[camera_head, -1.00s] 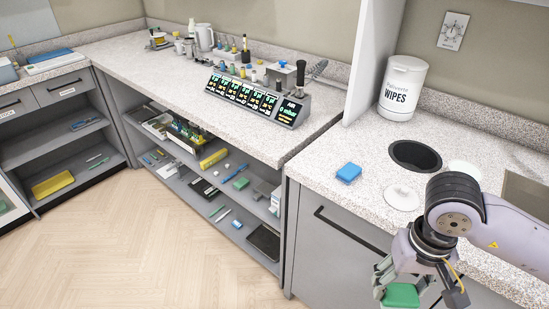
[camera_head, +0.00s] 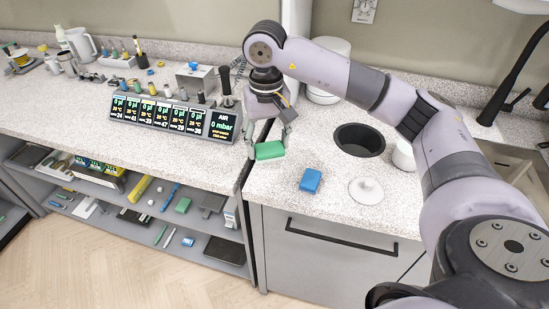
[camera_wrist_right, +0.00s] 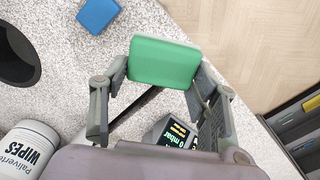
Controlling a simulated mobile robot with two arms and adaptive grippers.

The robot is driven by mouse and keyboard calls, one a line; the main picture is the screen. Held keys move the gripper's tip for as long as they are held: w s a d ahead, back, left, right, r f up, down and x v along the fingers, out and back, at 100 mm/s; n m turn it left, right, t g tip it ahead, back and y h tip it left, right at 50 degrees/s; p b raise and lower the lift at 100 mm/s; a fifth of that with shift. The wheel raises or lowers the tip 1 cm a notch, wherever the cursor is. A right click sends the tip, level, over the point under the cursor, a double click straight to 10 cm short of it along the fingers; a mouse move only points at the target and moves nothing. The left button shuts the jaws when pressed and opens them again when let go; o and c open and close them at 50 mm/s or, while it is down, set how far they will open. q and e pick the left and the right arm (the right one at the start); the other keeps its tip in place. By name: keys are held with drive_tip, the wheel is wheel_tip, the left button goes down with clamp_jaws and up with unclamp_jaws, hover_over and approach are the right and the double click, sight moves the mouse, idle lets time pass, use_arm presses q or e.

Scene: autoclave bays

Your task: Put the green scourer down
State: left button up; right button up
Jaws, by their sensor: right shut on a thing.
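The green scourer (camera_head: 269,150) is held between the fingers of my right gripper (camera_head: 270,140), over the speckled counter near its front edge, left of a blue block. In the right wrist view, the green scourer (camera_wrist_right: 163,62) sits between the two fingertips of my right gripper (camera_wrist_right: 160,80). I cannot tell whether its underside touches the counter. My left gripper does not show.
A blue block (camera_head: 310,180) lies right of the scourer. A display unit (camera_head: 170,115) stands to the left. The wipes tub (camera_wrist_right: 27,150) shows in the wrist view.

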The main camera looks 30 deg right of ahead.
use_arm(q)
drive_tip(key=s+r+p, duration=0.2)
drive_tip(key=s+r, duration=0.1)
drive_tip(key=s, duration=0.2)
use_arm(e)
drive_tip(key=w+d+r+m, duration=0.2)
drive_tip(key=w+d+r, duration=0.1)
drive_tip(key=d+r, duration=0.3)
drive_tip(key=p, duration=0.5)
hover_over(278, 170)
wheel_tip(278, 170, down, 14)
drive_tip(key=shift+d+f, duration=0.1)
wheel_tip(278, 170, down, 3)
drive_tip(key=shift+f+p, duration=0.15)
drive_tip(key=shift+p, duration=0.25)
drive_tip(key=shift+f, duration=0.35)
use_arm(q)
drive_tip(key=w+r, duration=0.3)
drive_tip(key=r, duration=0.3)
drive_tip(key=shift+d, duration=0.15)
use_arm(e)
drive_tip(key=shift+f, duration=0.2)
